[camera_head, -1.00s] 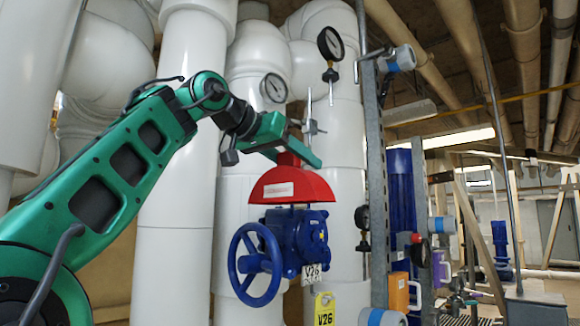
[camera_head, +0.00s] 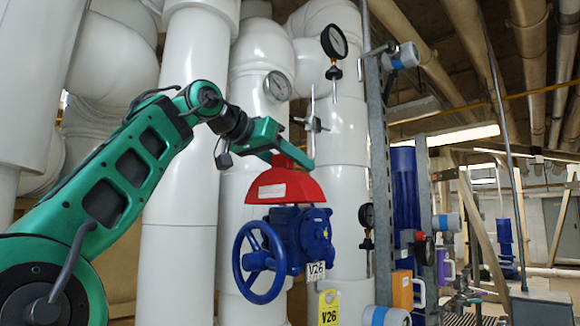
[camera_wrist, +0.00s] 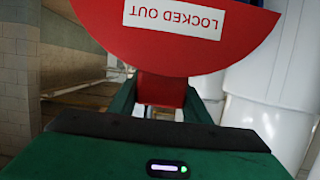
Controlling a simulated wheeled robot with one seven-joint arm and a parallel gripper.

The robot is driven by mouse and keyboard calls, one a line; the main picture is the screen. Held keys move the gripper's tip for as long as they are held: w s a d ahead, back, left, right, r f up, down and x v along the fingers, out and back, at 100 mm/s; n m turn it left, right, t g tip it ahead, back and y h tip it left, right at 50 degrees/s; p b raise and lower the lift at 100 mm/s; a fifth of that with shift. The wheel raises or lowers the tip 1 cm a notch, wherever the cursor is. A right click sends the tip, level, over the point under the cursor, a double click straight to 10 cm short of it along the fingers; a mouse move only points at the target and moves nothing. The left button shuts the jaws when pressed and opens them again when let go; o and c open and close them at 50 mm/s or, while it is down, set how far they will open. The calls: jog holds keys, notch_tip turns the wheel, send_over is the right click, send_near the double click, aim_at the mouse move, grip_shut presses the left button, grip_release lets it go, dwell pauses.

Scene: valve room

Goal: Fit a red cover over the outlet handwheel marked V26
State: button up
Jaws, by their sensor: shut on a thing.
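The red cover (camera_head: 286,187), a half-dome with a white label, is in my gripper (camera_head: 293,152), which is shut on its upper part. In the wrist view the cover (camera_wrist: 120,38) fills the top, its label reading LOCKED OUT, with its red tab between the fingers. The blue handwheel (camera_head: 260,262) sits on the left of a blue valve body (camera_head: 305,240) with a white V26 tag (camera_head: 316,271) and a yellow V26 tag (camera_head: 328,308). The cover is above the valve body, up and right of the handwheel, not around it. Any gap between cover and valve body is hard to tell.
Large white pipes (camera_head: 185,200) stand behind the valve. Gauges (camera_head: 334,42) and a grey metal post (camera_head: 379,190) with fittings are to the right. An orange padlock (camera_head: 402,289) and a purple one (camera_head: 441,268) hang farther right.

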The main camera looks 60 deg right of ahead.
jog(key=shift+w+d+f, duration=0.5)
jog(key=shift+w+d, duration=0.5)
jog(key=shift+w, duration=3.1)
notch_tip(320, 180, down, 9)
jog(key=shift+r, duration=0.2)
jog(key=shift+f, duration=0.1)
jog(key=o, duration=1.2)
jog(key=v, duration=1)
jog(key=shift+w+a, duration=0.1)
jog(key=shift+a, duration=0.25)
